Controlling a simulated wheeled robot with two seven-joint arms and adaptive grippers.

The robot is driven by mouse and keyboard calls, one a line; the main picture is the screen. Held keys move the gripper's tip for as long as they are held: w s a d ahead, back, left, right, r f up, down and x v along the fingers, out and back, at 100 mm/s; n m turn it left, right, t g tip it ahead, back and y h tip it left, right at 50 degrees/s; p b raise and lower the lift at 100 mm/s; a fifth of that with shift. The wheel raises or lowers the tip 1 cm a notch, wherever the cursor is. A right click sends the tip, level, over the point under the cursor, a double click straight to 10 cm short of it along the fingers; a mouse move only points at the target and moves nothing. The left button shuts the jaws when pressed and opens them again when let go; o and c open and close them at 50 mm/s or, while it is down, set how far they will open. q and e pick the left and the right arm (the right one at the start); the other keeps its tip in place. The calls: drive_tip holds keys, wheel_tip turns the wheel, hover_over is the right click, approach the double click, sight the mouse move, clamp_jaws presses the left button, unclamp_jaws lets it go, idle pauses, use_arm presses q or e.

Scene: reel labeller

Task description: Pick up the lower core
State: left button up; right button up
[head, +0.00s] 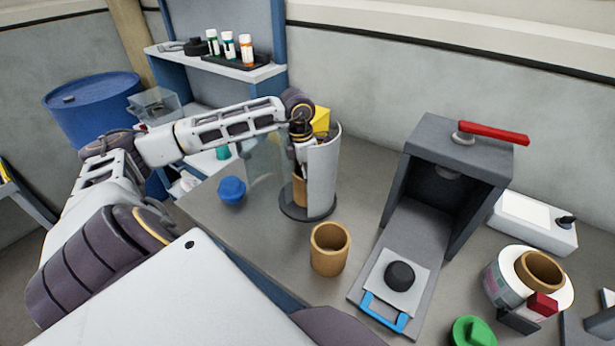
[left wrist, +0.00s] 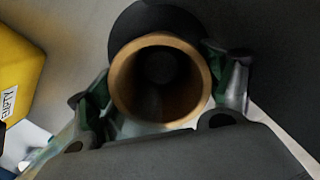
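A tan cardboard core (head: 299,190) stands inside an upright holder with a curved grey wall (head: 323,175) and a dark round base. My left gripper (head: 301,160) reaches down into this holder from above, over the core. In the left wrist view the core (left wrist: 119,88) is seen end-on, with its open rim between the two fingers of my left gripper (left wrist: 156,84). The fingers are spread on either side, and no firm contact shows. Whether another core lies beneath it is hidden. A second tan core (head: 329,258) stands upright on the table. My right gripper is not in view.
A grey press with a red handle (head: 492,133) stands to the right. A label reel (head: 501,283) with a tan core, a green knob (head: 473,332) and a white box (head: 533,222) are further right. A blue knob (head: 232,190) sits left of the holder.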

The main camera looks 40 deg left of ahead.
use_arm(q)
drive_tip(key=c, duration=0.4)
drive_tip(key=shift+o, duration=0.2)
drive_tip(key=shift+r, duration=0.15)
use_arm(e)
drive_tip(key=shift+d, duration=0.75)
use_arm(q)
wheel_tip(320, 180, up, 28)
drive_tip(key=p, duration=0.5)
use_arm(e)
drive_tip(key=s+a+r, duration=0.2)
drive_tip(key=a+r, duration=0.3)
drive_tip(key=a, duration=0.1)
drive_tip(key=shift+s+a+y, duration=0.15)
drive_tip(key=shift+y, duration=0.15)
use_arm(q)
drive_tip(key=shift+f, duration=0.2)
